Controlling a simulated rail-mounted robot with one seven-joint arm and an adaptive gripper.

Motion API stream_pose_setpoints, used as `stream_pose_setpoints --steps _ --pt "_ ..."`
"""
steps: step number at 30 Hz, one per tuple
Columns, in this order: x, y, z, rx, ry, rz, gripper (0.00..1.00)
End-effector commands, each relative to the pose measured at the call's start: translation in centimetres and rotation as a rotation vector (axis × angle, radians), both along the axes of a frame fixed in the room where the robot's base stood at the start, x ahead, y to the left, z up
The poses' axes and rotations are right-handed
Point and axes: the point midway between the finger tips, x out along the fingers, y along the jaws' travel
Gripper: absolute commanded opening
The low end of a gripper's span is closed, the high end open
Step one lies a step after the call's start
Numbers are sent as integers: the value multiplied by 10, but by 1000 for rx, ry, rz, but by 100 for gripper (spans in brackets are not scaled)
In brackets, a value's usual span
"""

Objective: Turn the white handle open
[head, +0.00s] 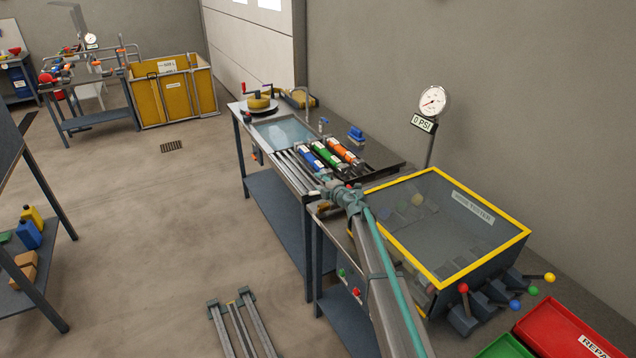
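I cannot clearly pick out a white handle in the head view. A thin curved spout (307,98) rises at the back of the long workbench (392,166). A small pale and blue fitting (323,126) stands near it, too small to tell whether it is a handle. My arm reaches up from the lower right. My gripper (326,188) is low over the bench, close to the near ends of the blue, green and orange cylinders (326,155). Its fingers are too small and cluttered to tell open from shut, or whether it touches anything.
A yellow-framed clear-topped box (450,226) stands right of my arm, with colored-knob levers (490,299) at its front. A gauge (432,101) reading 0 PSI stands behind. A red bin (570,335) is at lower right. The floor at left is mostly clear.

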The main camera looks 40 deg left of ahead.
Motion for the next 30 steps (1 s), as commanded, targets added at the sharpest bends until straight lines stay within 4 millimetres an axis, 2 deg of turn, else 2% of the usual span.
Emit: stream_pose_setpoints --steps 30 --pt "-19 -60 6 -4 0 4 42"
